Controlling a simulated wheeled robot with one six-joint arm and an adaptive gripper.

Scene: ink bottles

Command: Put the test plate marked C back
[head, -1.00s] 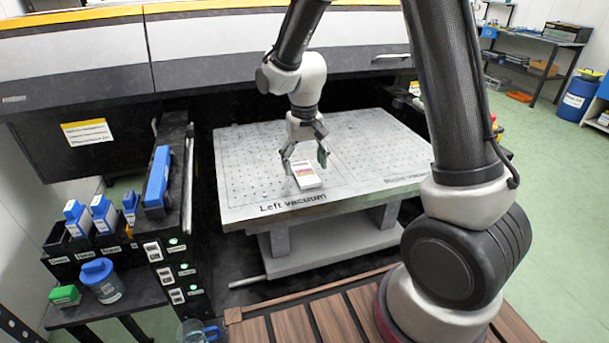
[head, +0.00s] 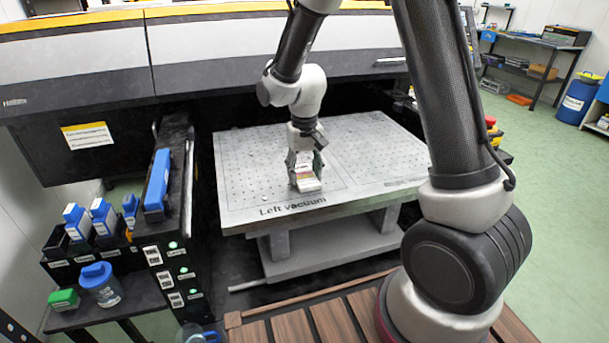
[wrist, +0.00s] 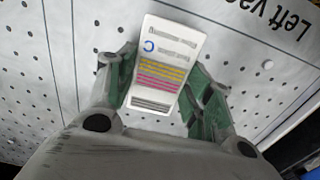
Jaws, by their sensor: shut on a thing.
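The test plate marked C (wrist: 163,68) is a white card-like plate with a blue C and magenta, yellow and grey stripes. My gripper (wrist: 165,92) is shut on it, with a green-padded finger on each side. In the head view the plate (head: 306,180) sits between the fingers of my gripper (head: 305,170), over the front part of the perforated table (head: 375,150), near the words "Left vacuum". I cannot tell whether the plate touches the table top.
A dark rack (head: 160,240) with blue-capped ink bottles (head: 103,215) stands left of the table. A blue-lidded jug (head: 100,284) and a green-lidded box (head: 64,300) sit on a low shelf. A large printer body (head: 250,50) overhangs the back. The table's right half is bare.

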